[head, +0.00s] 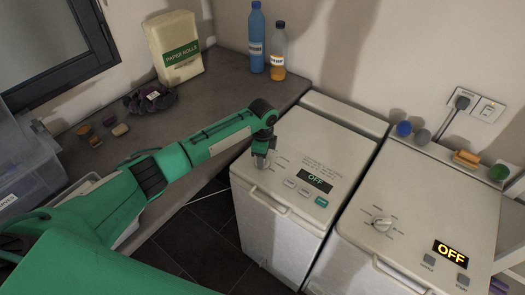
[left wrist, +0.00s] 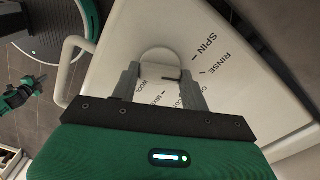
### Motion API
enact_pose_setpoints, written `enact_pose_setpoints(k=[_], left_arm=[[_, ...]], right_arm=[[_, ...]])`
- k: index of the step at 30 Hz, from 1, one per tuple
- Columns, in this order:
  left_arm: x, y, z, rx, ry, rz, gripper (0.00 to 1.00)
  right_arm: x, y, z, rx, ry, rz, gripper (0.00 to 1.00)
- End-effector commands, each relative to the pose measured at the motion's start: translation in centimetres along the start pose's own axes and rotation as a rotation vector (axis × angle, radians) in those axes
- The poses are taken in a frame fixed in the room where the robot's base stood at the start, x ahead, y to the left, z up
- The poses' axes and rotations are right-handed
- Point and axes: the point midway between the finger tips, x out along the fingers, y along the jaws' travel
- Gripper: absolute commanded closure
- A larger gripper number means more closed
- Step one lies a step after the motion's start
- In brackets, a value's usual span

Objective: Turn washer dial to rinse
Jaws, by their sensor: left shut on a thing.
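The left toploader (head: 312,150) has a white control top with a display (head: 315,182) reading OFF. My left gripper (head: 262,160) points down at its dial, which is mostly hidden in the head view. In the left wrist view, the round white dial (left wrist: 160,58) sits between both fingers of my left gripper (left wrist: 162,78), which is shut on it. SPIN and the word RINSE (left wrist: 229,64) are printed to the right of the dial. A short dark mark shows on the dial's lower right; its exact setting is unclear. A small green and dark part at the left edge looks like my right gripper (left wrist: 18,97).

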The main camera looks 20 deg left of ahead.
Motion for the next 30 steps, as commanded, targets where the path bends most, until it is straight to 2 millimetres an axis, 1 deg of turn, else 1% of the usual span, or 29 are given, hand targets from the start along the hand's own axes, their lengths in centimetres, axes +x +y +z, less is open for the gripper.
enact_pose_setpoints(k=[1, 3, 12, 21, 30], left_arm=[[-0.4, 0.1, 0.0, -0.041, 0.000, 0.002, 0.77], [-0.4, 0.1, 0.0, -0.095, 0.001, 0.002, 0.77], [-0.2, 0.0, 0.0, -0.281, 0.000, 0.001, 0.77], [0.0, 0.0, 0.0, -0.361, -0.001, 0.000, 0.77], [0.0, 0.0, 0.0, -0.371, 0.000, -0.001, 0.77]], right_arm=[[-1.0, 0.0, -0.1, 0.000, 0.000, 0.000, 1.00], [-1.5, 0.0, -0.1, 0.000, 0.000, 0.000, 1.00], [-3.1, 0.0, -0.3, -0.001, 0.000, 0.000, 1.00], [-3.7, 0.1, -0.3, -0.001, 0.000, 0.000, 1.00], [-3.7, 0.1, -0.3, -0.001, -0.001, 0.001, 1.00]])
